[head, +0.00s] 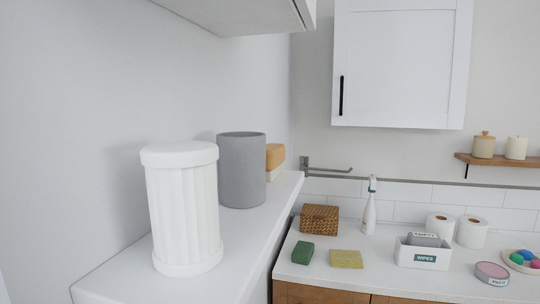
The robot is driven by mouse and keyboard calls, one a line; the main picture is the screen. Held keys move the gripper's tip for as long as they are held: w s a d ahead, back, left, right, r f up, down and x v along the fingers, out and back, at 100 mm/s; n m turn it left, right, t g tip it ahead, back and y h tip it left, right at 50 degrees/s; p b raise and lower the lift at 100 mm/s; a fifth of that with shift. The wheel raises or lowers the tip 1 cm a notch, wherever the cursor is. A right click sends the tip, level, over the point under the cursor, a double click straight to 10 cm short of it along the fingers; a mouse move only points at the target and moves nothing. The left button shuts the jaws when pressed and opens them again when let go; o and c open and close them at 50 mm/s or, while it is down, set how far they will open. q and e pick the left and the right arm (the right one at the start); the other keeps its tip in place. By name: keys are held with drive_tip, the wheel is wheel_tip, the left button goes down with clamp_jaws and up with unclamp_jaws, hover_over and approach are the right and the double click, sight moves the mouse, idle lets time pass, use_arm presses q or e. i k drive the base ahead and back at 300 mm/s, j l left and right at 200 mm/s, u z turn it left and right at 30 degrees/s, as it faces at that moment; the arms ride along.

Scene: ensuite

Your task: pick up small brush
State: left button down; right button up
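Neither of my grippers shows in the head view. On the white ledge (125,279) at left stand a white fluted canister (184,212) with a lid and a grey cup (241,172). Behind the cup, partly hidden by it, is a block with an orange-tan top and a cream lower part (275,158). I cannot tell whether this block is the small brush or a sponge. No other thing in view looks clearly like a brush.
A lower white counter (390,284) at right holds a wicker box (320,219), green sponge (303,252), yellow sponge (346,259), spray bottle (369,212), wipes box (424,255), paper rolls (471,232) and a round tin (491,273). A wall cabinet (400,65) hangs above.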

sight(275, 153)
drive_tip(key=i+l+u, duration=0.1)
drive_tip(key=l+u, duration=0.3)
drive_tip(key=l, duration=0.35)
drive_tip(key=l+u, duration=0.4)
drive_tip(key=l, duration=0.35)
drive_tip(key=k+l+u, duration=0.15)
drive_tip(key=l+u, duration=0.3)
drive_tip(key=l, duration=0.35)
